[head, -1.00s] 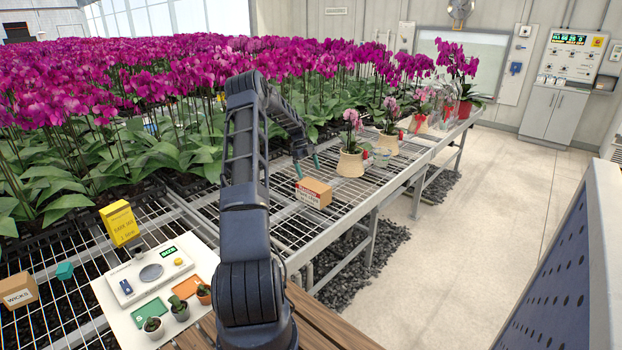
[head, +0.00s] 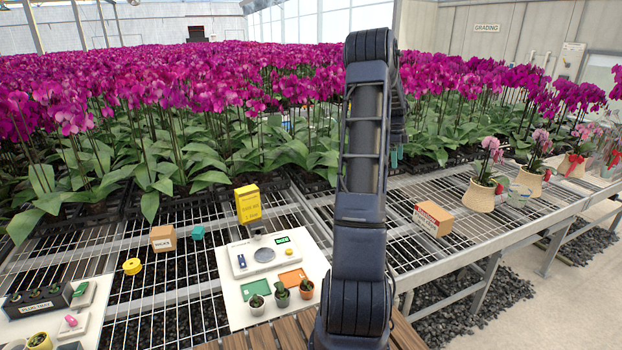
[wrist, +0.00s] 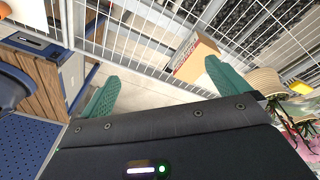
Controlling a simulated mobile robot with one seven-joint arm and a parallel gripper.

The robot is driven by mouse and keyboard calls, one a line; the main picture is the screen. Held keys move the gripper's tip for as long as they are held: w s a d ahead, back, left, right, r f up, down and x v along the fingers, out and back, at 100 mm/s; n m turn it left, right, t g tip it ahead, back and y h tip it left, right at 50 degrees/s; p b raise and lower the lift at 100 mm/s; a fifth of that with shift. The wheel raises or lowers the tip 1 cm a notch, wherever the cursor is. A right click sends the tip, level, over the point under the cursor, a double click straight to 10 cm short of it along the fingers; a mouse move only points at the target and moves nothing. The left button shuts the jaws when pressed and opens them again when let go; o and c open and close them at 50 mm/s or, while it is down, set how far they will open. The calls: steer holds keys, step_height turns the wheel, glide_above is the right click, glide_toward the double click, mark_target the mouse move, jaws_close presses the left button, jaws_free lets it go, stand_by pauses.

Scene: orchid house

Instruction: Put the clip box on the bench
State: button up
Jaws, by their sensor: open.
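A small cardboard box (head: 433,218) with a red and white label stands on the wire-mesh bench (head: 400,250), right of my arm in the head view. I take it for the clip box; its lettering is too small to read. My gripper (head: 397,155) is raised behind and left of it, its teal fingertips partly hidden by my arm. In the wrist view the box (wrist: 195,57) rests on the mesh beyond the open fingers (wrist: 162,85), closer to the right finger. Nothing is held.
A WICKS box (head: 163,238), teal block (head: 197,232) and yellow tape roll (head: 132,266) lie on the left mesh. A white board (head: 232,310) carries a scale and small pots. Potted orchids (head: 480,193) stand right of the box. Bare mesh surrounds the box.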

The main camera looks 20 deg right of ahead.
steer(key=s+a+r+n+t, duration=0.15)
steer(key=a+r+n, duration=0.3)
steer(key=a, duration=0.55)
steer(key=s+a+r+n+t, duration=0.1)
steer(key=s+a+r+n, duration=0.25)
steer(key=a+r, duration=0.45)
steer(key=s+a+r+n+t, duration=0.1)
steer(key=s+a+r+n, duration=0.3)
steer(key=a, duration=0.9)
steer(key=s+a+f+n+t, duration=0.3)
steer(key=s+a+n, duration=1.3)
steer(key=s+a, duration=0.2)
steer(key=shift+s+a+f, duration=0.15)
steer(key=shift+s+a, duration=0.25)
steer(key=shift+a, duration=0.55)
